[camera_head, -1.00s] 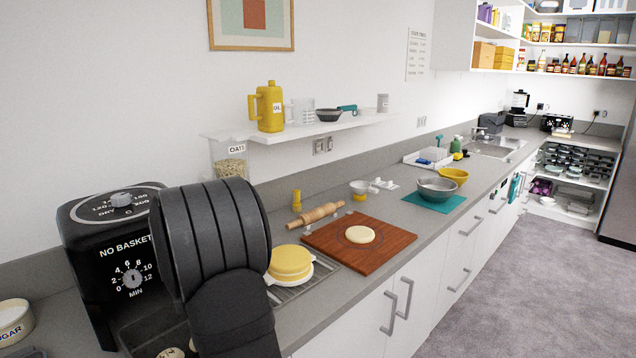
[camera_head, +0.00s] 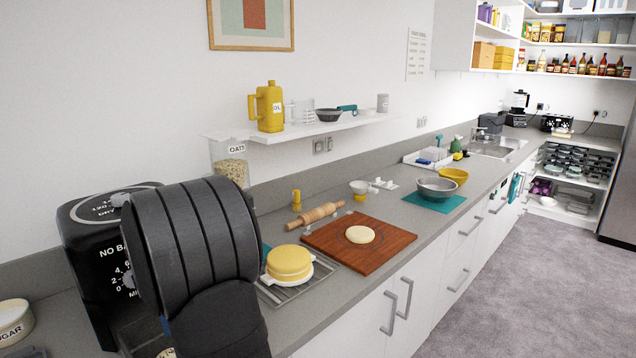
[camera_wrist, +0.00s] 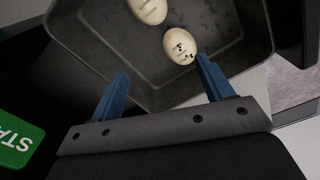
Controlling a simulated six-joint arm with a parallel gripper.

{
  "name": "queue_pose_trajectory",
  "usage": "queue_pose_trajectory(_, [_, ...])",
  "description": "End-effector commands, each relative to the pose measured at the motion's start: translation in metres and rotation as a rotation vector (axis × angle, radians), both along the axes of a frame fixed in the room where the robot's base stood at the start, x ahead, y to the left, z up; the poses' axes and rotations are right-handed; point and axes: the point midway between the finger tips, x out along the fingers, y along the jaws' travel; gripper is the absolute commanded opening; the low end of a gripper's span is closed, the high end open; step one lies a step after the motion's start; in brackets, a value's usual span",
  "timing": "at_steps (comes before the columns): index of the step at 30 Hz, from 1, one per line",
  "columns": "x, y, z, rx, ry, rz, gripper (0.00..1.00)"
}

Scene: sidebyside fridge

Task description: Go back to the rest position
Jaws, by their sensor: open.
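My gripper (camera_wrist: 163,74) shows in the wrist view with two blue fingers spread apart and nothing between them. It is over a dark square basket (camera_wrist: 95,62) holding two pale round pieces (camera_wrist: 181,45), one with dark marks. The right fingertip appears close to the marked piece; I cannot tell whether they touch. In the head view my arm covers the gripper and part of the black fryer (camera_head: 88,240) on the counter at left. No clear rest pose can be read from these frames.
A green START button (camera_wrist: 18,138) is left of the basket. In the head view, a yellow round stack (camera_head: 290,262), a wooden board (camera_head: 375,258) with dough and a rolling pin (camera_head: 314,214) lie right of my arm. A shelf (camera_head: 300,130) hangs behind.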

Motion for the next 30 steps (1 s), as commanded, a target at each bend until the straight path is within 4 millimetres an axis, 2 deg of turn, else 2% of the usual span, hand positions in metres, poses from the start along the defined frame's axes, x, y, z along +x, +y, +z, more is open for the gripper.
queue_pose_trajectory(1, [-0.006,0.01,0.0,0.0,0.001,0.001,0.73])
queue_pose_trajectory(12, [-0.051,0.07,0.002,-0.001,0.001,-0.033,0.73])
queue_pose_trajectory(29, [-0.132,0.147,0.004,-0.002,-0.001,-0.084,0.73])
queue_pose_trajectory(30, [-0.135,0.152,-0.002,-0.004,0.002,-0.084,0.73])
